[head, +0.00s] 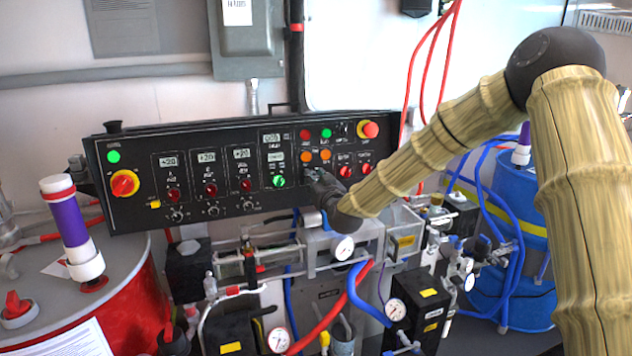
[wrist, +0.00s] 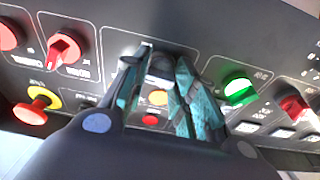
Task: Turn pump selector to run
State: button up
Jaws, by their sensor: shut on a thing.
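The black control panel (head: 130,150) faces me, full of knobs, lamps and displays. My gripper (head: 310,176) is at its lower right part, between a green selector (head: 278,181) and two red selectors (head: 345,171). In the wrist view, which shows the panel upside down, my gripper (wrist: 160,68) is shut on a grey-white selector knob (wrist: 160,72), with a teal-patterned finger on each side. Its label is unreadable, and the fingers hide most of it, so its pointing direction cannot be told. In the head view my gripper hides this knob.
In the wrist view, the green selector (wrist: 240,90) is close on the right and a red selector (wrist: 65,48) on the left. A red-and-yellow stop button (wrist: 32,108) is further left. Below the panel are pumps, gauges (head: 344,248) and hoses. A red drum (head: 150,310) stands at left.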

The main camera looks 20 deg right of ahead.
jog(key=shift+m+g+h+b, duration=0.15)
jog(key=shift+m+h+b, duration=0.35)
jog(key=shift+m+b, duration=1.35)
jog(key=shift+m+g+h+b, duration=0.15)
jog(key=shift+m+h+b, duration=0.4)
jog(key=shift+m, duration=2.5)
jog(key=o, duration=1)
jog(key=shift+o, duration=0.2)
jog(key=shift+s+a, duration=0.1)
jog(key=s+a, duration=0.1)
jog(key=s, duration=1)
jog(key=shift+s+r, duration=0.35)
